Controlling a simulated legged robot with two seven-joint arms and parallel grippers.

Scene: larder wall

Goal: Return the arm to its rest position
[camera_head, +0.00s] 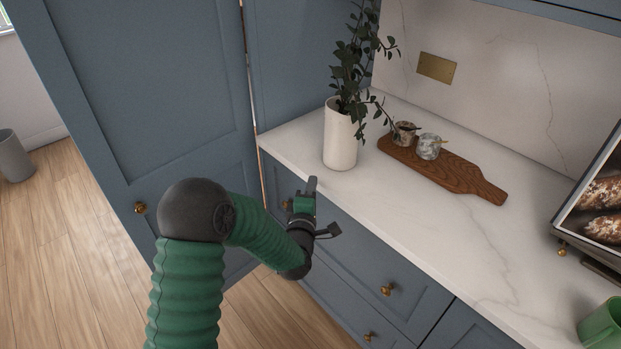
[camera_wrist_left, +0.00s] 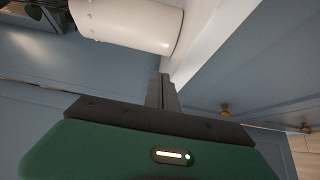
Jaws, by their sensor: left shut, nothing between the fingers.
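My left arm, with a green sleeve and a dark elbow, comes up from the bottom left in the head view. My left gripper (camera_head: 312,185) is shut and empty. It is in front of the drawer fronts, close to the counter's front edge and below and left of the white vase. In the left wrist view the closed fingers (camera_wrist_left: 162,92) point toward the counter edge, with the vase beyond. I cannot tell the exact gap between fingertips and counter. My right gripper is not in view.
A tall blue cabinet door (camera_head: 150,80) stands left.

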